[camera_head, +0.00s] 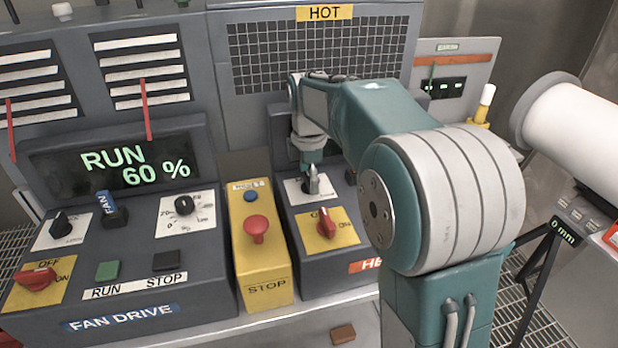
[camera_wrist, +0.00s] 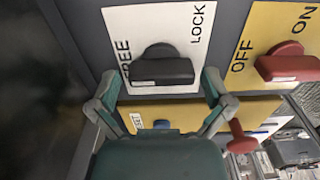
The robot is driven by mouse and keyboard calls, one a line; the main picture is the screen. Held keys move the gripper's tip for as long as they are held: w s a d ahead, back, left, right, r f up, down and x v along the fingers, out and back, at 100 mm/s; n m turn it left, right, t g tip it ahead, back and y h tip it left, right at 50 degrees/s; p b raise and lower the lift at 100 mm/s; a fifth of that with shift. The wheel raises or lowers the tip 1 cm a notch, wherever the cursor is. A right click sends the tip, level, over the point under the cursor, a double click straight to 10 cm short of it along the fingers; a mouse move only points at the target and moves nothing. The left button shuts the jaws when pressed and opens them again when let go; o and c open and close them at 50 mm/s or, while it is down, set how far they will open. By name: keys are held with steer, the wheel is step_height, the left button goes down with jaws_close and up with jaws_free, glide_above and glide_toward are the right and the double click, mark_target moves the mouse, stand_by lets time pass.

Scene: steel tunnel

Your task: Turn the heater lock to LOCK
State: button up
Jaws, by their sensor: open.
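The heater lock (camera_wrist: 162,66) is a black knob with a bar handle on a white plate, labelled FREE at left and LOCK at right. The bar lies crosswise in the wrist view, with a white mark at its left end, on the FREE side. My gripper (camera_wrist: 161,88) is open, with one finger on each side of the knob and gaps between. In the head view my gripper (camera_head: 312,178) is down over the lock's white plate (camera_head: 295,188) and hides most of the knob.
A red switch (camera_head: 327,223) on a yellow OFF/ON plate is close by. A yellow STOP box (camera_head: 265,286) with a red mushroom button (camera_head: 257,228) stands at left. The fan drive panel (camera_head: 130,270) is further left. A hot grille (camera_head: 310,55) rises behind.

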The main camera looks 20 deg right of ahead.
steer(key=c, duration=1)
steer(key=shift+o, duration=0.2)
steer(key=shift+m, duration=0.3)
steer(key=m, duration=0.3)
steer(key=shift+m, duration=0.3)
steer(key=m, duration=1.3)
steer(key=shift+m, duration=0.3)
